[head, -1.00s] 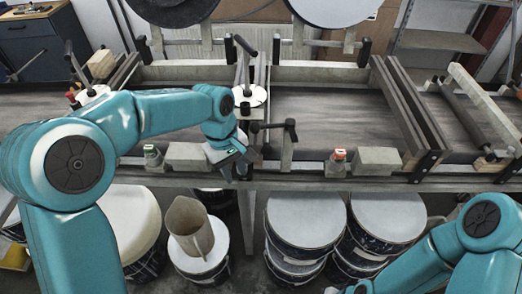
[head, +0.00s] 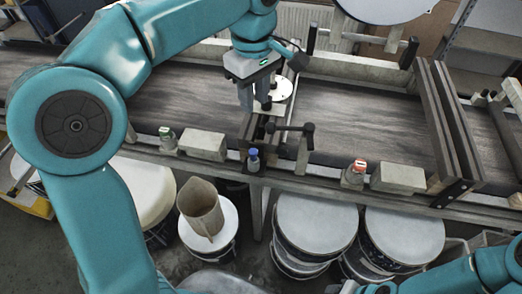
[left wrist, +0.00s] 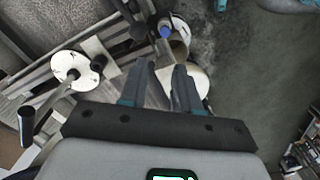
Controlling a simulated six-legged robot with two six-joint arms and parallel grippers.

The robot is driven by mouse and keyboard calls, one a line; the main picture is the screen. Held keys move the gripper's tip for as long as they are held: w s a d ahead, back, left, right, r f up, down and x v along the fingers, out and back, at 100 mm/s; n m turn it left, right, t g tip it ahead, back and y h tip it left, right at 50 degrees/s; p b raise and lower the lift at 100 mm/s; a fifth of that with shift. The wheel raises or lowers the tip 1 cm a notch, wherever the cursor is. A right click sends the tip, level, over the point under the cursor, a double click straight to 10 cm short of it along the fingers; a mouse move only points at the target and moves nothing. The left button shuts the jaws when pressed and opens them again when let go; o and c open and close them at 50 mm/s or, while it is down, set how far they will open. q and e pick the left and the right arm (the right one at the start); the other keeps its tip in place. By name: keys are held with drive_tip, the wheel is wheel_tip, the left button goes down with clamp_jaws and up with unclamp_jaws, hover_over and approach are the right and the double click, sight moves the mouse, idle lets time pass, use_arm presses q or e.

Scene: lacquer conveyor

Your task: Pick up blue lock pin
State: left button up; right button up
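The blue lock pin (head: 253,154) stands at the front rail of the conveyor, its blue cap on a pale body, left of a black T-handle. The left wrist view shows its blue top (left wrist: 165,31) beyond the fingertips. My left gripper (head: 256,102) points down above and behind the pin, apart from it. In the left wrist view its two fingers (left wrist: 161,68) are spread with nothing between them. My right arm (head: 490,272) enters at the lower right; its gripper is mostly cut off by the bottom edge.
A green-capped pin (head: 167,137) and a red-capped pin (head: 356,171) stand along the same rail, beside grey blocks. The black T-handle (head: 306,130) is close to the blue pin.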

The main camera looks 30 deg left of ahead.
use_arm(q)
hover_over(253, 151)
wheel_tip(253, 151, down, 6)
drive_tip(key=f, duration=0.3)
drive_tip(key=shift+w+f, duration=0.25)
drive_tip(key=shift+f, duration=0.1)
drive_tip(key=shift+s+f, duration=0.15)
wheel_tip(253, 151, down, 5)
drive_tip(key=shift+a+f+p, duration=0.1)
drive_tip(key=shift+p, duration=0.5)
drive_tip(key=shift+s+r, duration=0.2)
drive_tip(key=shift+r, duration=0.05)
drive_tip(key=shift+w+f, duration=0.25)
drive_tip(key=shift+w, duration=0.05)
drive_tip(key=shift+s, duration=0.15)
drive_tip(key=shift+s+b, duration=0.1)
drive_tip(key=shift+b, duration=0.2)
drive_tip(key=shift+f, duration=0.1)
